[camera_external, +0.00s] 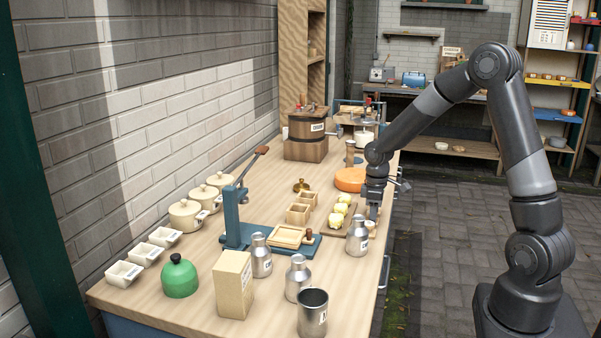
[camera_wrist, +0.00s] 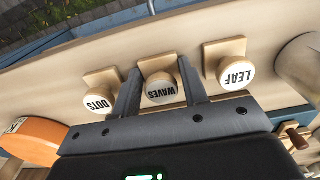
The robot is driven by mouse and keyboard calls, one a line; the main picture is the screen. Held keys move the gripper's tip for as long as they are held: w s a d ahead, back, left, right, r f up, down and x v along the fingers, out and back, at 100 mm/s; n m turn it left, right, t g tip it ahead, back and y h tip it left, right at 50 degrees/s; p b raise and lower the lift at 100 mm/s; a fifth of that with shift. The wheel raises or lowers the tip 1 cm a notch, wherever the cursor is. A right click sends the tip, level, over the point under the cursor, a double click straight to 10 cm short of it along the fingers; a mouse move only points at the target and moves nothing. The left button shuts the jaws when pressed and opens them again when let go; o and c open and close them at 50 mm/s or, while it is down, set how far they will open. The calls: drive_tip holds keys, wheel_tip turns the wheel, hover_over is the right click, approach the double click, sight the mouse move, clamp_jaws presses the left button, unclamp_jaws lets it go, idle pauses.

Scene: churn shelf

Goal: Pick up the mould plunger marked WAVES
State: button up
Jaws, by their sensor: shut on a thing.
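The plunger marked WAVES (camera_wrist: 160,88) shows in the wrist view as a round wooden knob with a white labelled top and a square wooden plate. My gripper (camera_wrist: 158,85) has one finger on each side of it and is shut on it. The DOTS plunger (camera_wrist: 100,95) is just left of the fingers and the LEAF plunger (camera_wrist: 232,66) just right. In the external view my gripper (camera_external: 374,212) points down at the bench's right edge. The WAVES plunger is mostly hidden there by the fingers.
On the bench (camera_external: 165,290), an orange round (camera_external: 349,180) lies behind my gripper. A board with yellow pieces (camera_external: 341,209) is left of it. Metal cans (camera_external: 357,237) stand in front. A blue lever press (camera_external: 240,222) stands further left.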

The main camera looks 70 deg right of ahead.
drive_tip(key=shift+c, duration=1.2)
